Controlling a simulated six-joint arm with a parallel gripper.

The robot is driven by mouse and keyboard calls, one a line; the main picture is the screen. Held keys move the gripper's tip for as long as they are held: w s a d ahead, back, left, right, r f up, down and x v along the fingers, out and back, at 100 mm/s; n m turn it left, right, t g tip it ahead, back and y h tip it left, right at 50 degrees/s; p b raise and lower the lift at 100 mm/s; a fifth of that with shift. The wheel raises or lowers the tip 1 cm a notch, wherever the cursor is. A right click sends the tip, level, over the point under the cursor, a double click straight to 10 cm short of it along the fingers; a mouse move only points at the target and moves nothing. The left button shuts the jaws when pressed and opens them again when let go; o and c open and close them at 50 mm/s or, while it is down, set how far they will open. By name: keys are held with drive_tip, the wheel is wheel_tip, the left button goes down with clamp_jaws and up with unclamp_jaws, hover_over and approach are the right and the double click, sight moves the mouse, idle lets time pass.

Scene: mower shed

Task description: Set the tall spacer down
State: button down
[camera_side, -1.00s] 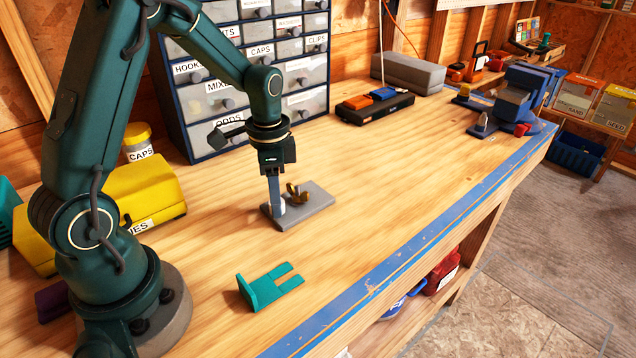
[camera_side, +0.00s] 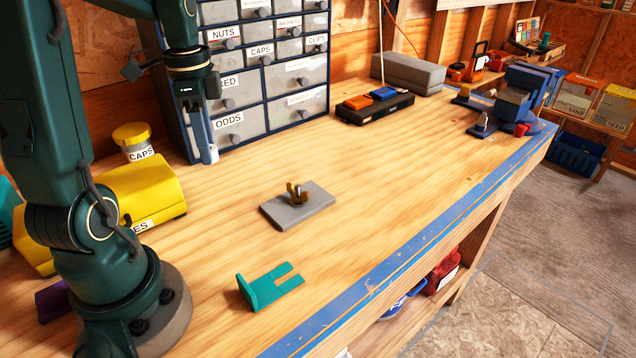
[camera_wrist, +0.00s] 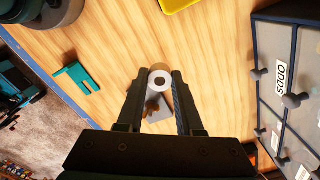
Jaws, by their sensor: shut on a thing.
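My gripper (camera_side: 205,150) is shut on the tall spacer (camera_side: 213,154), a pale cylinder low between the fingertips, and holds it above the bench in front of the drawer cabinet. A grey plate (camera_side: 318,205) with a brass wing nut (camera_side: 296,194) lies on the bench, apart from the spacer.
The drawer cabinet (camera_side: 180,118) stands close behind my gripper. A yellow case (camera_side: 150,187) and a CAPS jar (camera_side: 134,136) are to the left. A teal bracket (camera_side: 270,287) lies near the front edge. The bench around the grey plate is largely clear.

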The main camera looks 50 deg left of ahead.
drive_tip(key=m, duration=1.8)
hover_over(372, 242)
drive_tip(key=f, duration=0.4)
drive_tip(key=a+f, duration=0.1)
drive_tip(key=f, duration=0.2)
drive_tip(key=shift+s+f, duration=0.1)
drive_tip(key=shift+s, duration=0.05)
drive_tip(key=shift+d+f, duration=0.35)
drive_tip(key=shift+d, duration=0.15)
drive_tip(key=shift+f, duration=1.95)
